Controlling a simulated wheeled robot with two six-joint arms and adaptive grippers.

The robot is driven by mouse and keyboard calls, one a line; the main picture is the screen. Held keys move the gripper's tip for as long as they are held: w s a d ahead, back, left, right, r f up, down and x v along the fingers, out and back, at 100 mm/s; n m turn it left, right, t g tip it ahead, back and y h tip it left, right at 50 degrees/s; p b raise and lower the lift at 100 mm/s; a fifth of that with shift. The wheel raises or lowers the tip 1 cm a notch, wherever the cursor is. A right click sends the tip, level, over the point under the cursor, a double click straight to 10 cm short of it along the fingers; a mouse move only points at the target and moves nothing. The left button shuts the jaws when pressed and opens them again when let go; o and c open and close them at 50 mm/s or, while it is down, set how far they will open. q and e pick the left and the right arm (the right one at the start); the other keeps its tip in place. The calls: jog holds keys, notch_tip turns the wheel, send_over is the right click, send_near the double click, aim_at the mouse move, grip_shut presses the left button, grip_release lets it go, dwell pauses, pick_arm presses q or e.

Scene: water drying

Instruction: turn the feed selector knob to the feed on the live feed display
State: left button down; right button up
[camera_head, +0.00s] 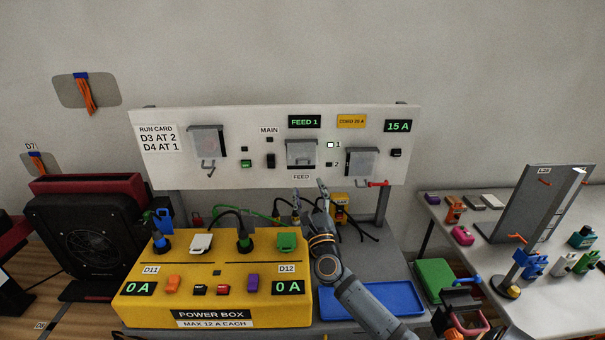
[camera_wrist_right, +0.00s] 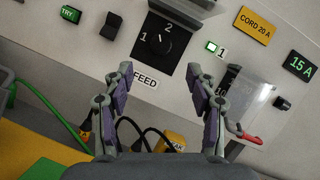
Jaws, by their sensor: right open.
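The live feed display (camera_head: 305,122) reads FEED 1 in green at the top middle of the white panel. Below it, above the FEED label, is the feed selector, behind or under a grey cover (camera_head: 301,148) in the head view. In the right wrist view the dark selector knob (camera_wrist_right: 159,43) sits on a black plate marked 1 and 2. Its pointer direction is too small to tell. My right gripper (camera_head: 310,187) is open and empty, below the selector and apart from it. Its two fingers (camera_wrist_right: 160,72) flank the FEED label in the wrist view.
Lamp 1 (camera_head: 330,145) is lit. Other covered switches flank the selector, with a red-handled lever (camera_head: 378,184) at right. A yellow power box (camera_head: 215,290) and a blue tray (camera_head: 400,298) stand below. Cables hang under the panel.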

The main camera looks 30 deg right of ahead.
jog(key=p+x, duration=0.1)
jog(key=x, duration=0.9)
jog(key=shift+w+d+m, duration=0.25)
jog(key=shift+m, duration=0.05)
jog(key=c, duration=1.2)
